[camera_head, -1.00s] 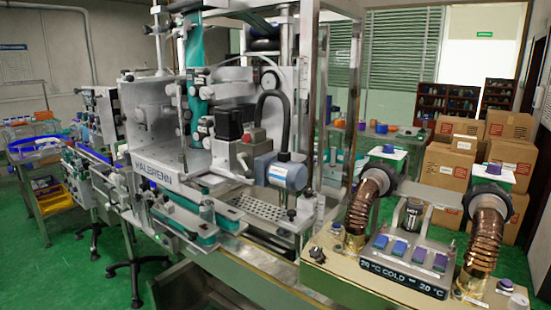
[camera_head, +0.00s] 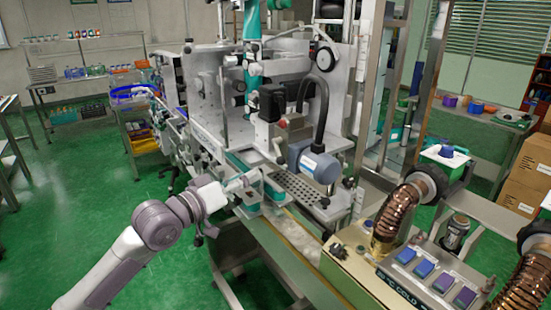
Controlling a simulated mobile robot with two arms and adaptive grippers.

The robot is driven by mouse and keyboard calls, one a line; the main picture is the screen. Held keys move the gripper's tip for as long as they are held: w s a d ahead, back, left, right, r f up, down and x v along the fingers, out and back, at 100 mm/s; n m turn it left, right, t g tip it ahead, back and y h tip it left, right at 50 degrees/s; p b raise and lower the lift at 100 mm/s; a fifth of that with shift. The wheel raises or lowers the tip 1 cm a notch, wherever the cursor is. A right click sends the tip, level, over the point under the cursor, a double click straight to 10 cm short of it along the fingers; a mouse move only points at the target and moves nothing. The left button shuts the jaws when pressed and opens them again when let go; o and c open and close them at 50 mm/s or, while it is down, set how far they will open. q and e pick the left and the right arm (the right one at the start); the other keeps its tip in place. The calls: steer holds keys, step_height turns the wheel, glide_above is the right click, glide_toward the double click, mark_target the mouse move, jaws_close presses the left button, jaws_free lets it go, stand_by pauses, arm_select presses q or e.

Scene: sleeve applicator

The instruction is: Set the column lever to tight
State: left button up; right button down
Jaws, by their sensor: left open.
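The sleeve applicator (camera_head: 205,92) is a grey machine in the middle of the view. A small pale lever-like handle (camera_head: 278,148) shows beside its black motor box; I cannot tell whether it is the column lever, nor read its setting. My left arm comes in from the lower left. My left gripper (camera_head: 246,182) is open at the machine's front edge, below and left of that handle. It is small and pale against the grey metal, and I cannot tell whether it touches anything. My right gripper is out of view.
The beige control box (camera_head: 350,275) with coloured buttons and copper hoses (camera_head: 397,218) stands at the lower right. A conveyor (camera_head: 285,232) runs in front of the machine. The green floor (camera_head: 85,205) at the left is mostly clear. Cardboard boxes (camera_head: 530,170) stand at the right.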

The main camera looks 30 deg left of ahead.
mark_target(277, 162)
arm_select(q)
steer(key=w+p, duration=0.1)
steer(key=w, duration=0.1)
steer(key=w+d+p, duration=0.1)
steer(key=w, duration=0.5)
steer(key=shift+w+d+r+p, duration=0.15)
steer(key=shift+w+d+p, duration=0.05)
steer(key=shift+d+p, duration=0.2)
steer(key=shift+w+d+f, duration=0.1)
steer(key=shift+w+f, duration=0.1)
steer(key=shift+w, duration=0.5)
steer(key=shift+c, duration=0.3)
jaws_close()
